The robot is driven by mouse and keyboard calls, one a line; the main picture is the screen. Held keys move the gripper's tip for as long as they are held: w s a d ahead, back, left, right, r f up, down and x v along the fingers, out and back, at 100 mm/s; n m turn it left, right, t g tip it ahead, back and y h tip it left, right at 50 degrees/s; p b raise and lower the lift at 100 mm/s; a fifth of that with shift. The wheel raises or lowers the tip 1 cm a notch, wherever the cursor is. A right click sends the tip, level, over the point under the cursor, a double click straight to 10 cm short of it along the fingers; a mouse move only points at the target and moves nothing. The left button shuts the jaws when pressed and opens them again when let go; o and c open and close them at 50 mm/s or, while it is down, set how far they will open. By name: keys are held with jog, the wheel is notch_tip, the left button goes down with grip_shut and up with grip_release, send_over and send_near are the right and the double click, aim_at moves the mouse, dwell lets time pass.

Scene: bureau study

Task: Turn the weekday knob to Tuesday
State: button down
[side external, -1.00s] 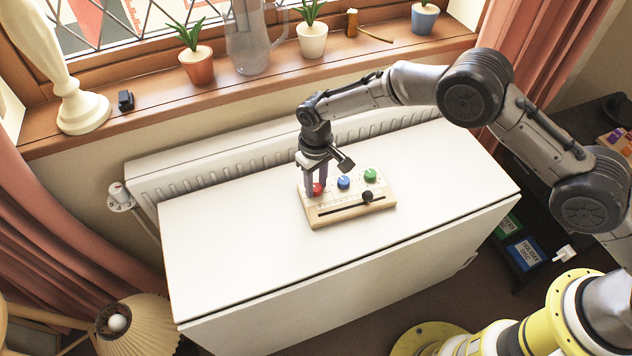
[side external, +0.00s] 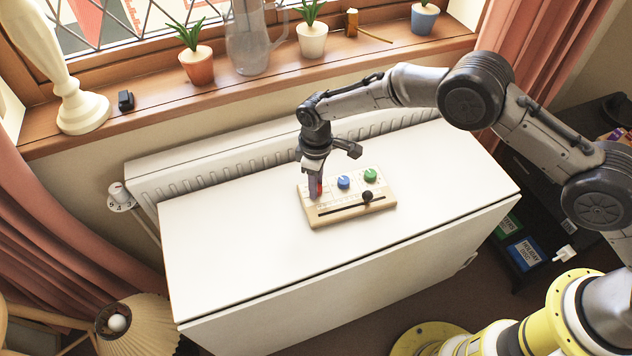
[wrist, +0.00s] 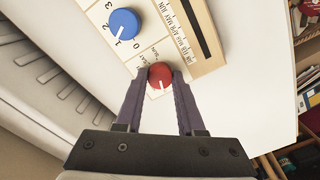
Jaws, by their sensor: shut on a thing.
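The red knob (wrist: 160,76) sits at one end of a wooden board (side external: 325,217) on the white table. Small printed labels lie around it; one seems to read SUN, and others are hidden by the fingers or too small to read. My gripper (wrist: 159,80) points down and is shut on the red knob, one purple finger on each side. In the wrist view the knob's white pointer line faces down the picture, toward my gripper's body. In the side view my gripper (side external: 316,188) hides most of the red knob.
A blue knob (side external: 343,182) with digits around it and a green knob (side external: 370,175) share the board. A slider with a dark ball handle (side external: 367,196) runs along its front, beside month labels. The table (side external: 230,250) is otherwise clear. A radiator (side external: 200,172) stands behind it.

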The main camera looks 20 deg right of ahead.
dwell(0.3)
jog(key=c, duration=0.5)
grip_release()
jog(key=shift+r, duration=0.1)
notch_tip(320, 180, up, 14)
jog(key=shift+f, duration=0.1)
